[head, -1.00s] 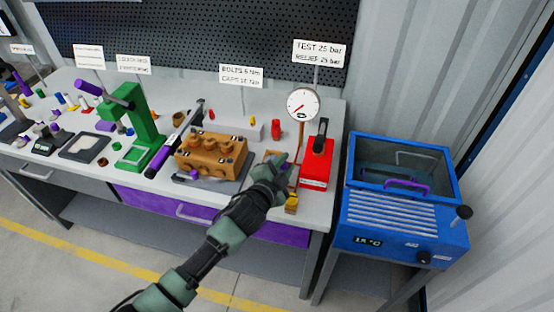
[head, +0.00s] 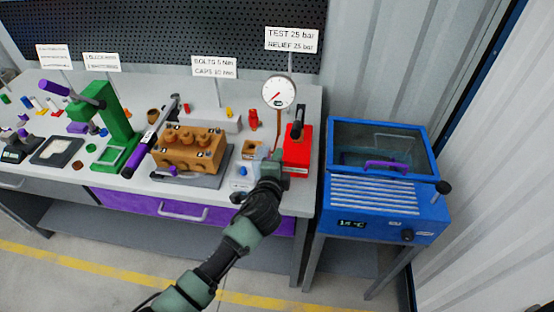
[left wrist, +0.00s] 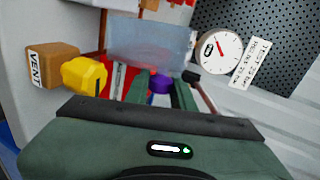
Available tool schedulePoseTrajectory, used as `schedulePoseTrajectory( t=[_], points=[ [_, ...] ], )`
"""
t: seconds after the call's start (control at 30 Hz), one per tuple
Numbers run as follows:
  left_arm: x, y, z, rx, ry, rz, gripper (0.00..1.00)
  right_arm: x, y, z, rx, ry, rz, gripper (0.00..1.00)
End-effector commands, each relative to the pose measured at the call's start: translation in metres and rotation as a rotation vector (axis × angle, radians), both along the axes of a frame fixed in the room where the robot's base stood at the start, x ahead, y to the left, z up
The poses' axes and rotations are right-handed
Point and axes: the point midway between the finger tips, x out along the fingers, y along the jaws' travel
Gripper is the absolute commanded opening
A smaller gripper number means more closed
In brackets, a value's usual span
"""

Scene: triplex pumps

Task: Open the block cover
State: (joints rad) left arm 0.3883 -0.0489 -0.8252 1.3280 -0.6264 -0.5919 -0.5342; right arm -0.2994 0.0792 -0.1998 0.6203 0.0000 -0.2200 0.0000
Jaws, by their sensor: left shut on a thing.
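The block cover (left wrist: 150,42) is a see-through pale panel with a purple knob (left wrist: 160,83), seen in the left wrist view. My left gripper (left wrist: 158,92) has its two green fingers closed on either side of that knob. The panel stands beyond the fingers and looks tilted up. In the head view my left gripper (head: 268,168) is beside the small tan block (head: 248,150), left of the red pump unit. The cover is only a faint pale patch there, partly behind my gripper. My right gripper is not in view.
A pressure gauge (head: 279,92) on a copper pipe and a red unit (head: 298,155) stand close behind and right. A yellow knob (left wrist: 84,75) is near my left gripper. The orange pump block (head: 188,150) is to the left; a blue bath (head: 385,205) stands right.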

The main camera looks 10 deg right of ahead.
Motion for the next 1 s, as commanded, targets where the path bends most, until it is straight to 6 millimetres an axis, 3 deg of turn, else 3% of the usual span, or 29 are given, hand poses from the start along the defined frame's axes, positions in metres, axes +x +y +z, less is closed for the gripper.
schedulePoseTrajectory(
  t=[0.3, 0.33, 0.4, 0.8, 1.0],
  points=[
    [0.000, -0.001, 0.000, 0.001, -0.001, -0.002, 0.00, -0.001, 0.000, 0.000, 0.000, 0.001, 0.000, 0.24],
    [0.000, 0.000, 0.000, 0.001, 0.000, -0.001, 0.27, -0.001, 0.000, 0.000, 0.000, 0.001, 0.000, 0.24],
    [0.000, 0.000, 0.000, 0.001, 0.000, -0.001, 0.46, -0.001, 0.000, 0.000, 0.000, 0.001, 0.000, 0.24],
    [-0.001, 0.000, 0.000, 0.000, 0.000, -0.001, 0.46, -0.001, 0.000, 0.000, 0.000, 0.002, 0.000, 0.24],
    [-0.019, 0.006, 0.005, -0.002, 0.001, -0.001, 0.46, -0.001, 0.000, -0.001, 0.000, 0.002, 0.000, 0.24]
  ],
)
